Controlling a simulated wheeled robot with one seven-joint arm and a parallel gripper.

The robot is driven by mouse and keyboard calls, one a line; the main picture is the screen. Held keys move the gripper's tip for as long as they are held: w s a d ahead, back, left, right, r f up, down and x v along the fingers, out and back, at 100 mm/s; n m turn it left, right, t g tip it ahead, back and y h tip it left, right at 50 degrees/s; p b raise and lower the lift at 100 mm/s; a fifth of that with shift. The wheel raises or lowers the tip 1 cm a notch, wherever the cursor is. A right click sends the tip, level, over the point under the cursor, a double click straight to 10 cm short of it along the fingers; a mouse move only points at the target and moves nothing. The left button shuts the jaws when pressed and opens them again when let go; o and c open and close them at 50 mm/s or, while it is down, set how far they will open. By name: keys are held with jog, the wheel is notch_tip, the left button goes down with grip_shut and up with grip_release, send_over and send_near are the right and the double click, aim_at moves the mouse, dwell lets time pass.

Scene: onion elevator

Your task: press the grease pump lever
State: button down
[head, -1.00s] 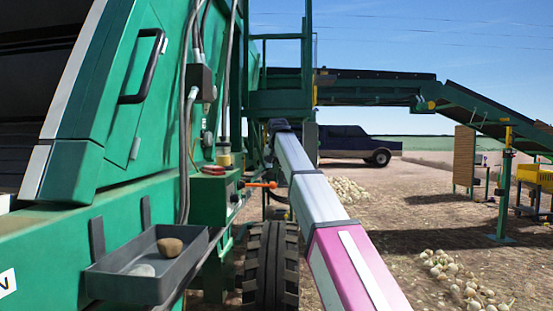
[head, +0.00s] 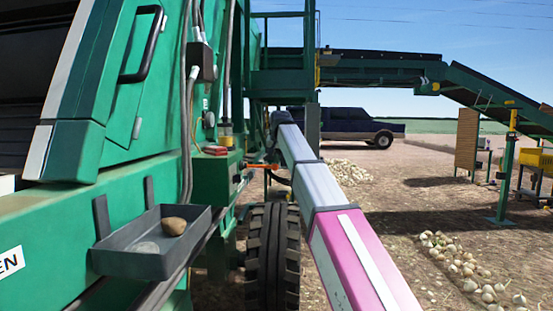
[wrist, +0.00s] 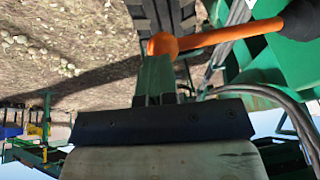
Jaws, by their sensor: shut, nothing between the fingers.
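The grease pump lever (head: 262,166) is an orange bar on the side of the green machine, beside a green box (head: 215,180). My arm hides its outer end in the head view. In the wrist view the lever (wrist: 230,33) runs across the top, from a dark sleeve at the right to a round orange knob. My gripper (wrist: 155,62) is shut and empty. Its tips are right at the knob and overlap it in the picture; I cannot tell whether they touch. My arm hides the gripper in the head view.
A grey tray (head: 112,262) holding a brown lump (head: 174,226) juts from the machine at left. A large tyre (head: 270,262) stands below the lever. Hoses (wrist: 265,92) run near the gripper. Open ground with onions (head: 460,262) lies at right.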

notch_tip(320, 180, down, 8)
jog(key=y, duration=0.4)
jog(key=shift+m, duration=0.4)
jog(key=shift+s+a, duration=0.1)
jog(key=d+v, duration=0.1)
jog(key=v, duration=1.3)
jog(key=shift+d+f, duration=0.3)
jog(key=shift+f, duration=0.1)
